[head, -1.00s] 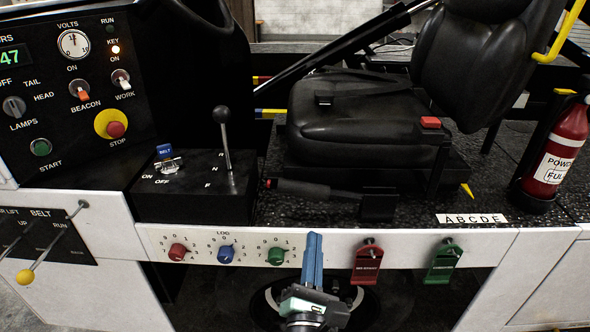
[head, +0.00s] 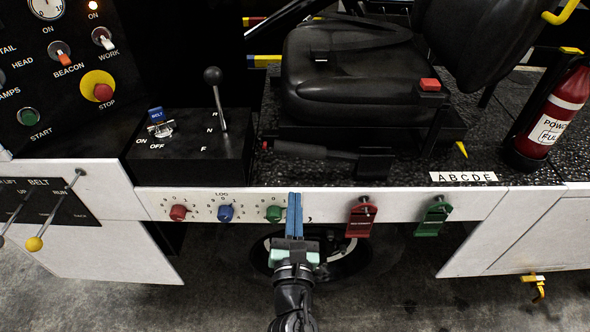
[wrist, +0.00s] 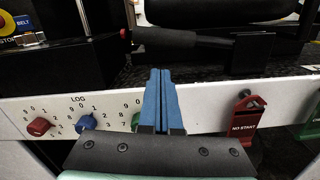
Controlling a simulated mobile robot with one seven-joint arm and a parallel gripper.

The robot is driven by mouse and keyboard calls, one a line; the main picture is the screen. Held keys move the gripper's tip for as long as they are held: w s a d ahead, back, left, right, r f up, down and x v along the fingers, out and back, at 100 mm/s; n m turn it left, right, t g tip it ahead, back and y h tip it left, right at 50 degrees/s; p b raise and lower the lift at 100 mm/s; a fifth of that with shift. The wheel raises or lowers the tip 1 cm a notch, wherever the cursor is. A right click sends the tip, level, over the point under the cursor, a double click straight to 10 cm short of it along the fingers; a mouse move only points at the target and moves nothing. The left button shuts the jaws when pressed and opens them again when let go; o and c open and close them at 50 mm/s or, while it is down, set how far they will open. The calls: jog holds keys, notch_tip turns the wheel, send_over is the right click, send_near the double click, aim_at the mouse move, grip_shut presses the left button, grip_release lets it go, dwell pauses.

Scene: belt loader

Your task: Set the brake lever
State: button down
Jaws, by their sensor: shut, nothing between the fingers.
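The brake lever (head: 300,150) is a black handle with a small red tip at its left end. It lies nearly flat along the left side of the seat, its right end at a black bracket (head: 375,165). It also shows in the wrist view (wrist: 180,42), above the fingers. My gripper (head: 294,198) has blue fingers pressed together and empty. It is in front of the white panel, right of the green knob, and appears below the lever and apart from it. The wrist view shows the closed fingers (wrist: 161,75) pointing toward the lever.
The white panel (head: 400,200) carries red, blue and green knobs (head: 274,213) and hanging red (head: 360,218) and green tags (head: 433,217). A black box with a gear stick (head: 215,100) stands left of the lever. The seat (head: 350,95) is behind it.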

aim_at(326, 153)
jog(key=w+b, duration=0.1)
jog(key=w, duration=0.3)
jog(key=w+b, duration=0.1)
jog(key=w, duration=0.3)
jog(key=shift+w+r, duration=0.2)
jog(key=shift+w, duration=0.2)
jog(key=shift+r, duration=0.1)
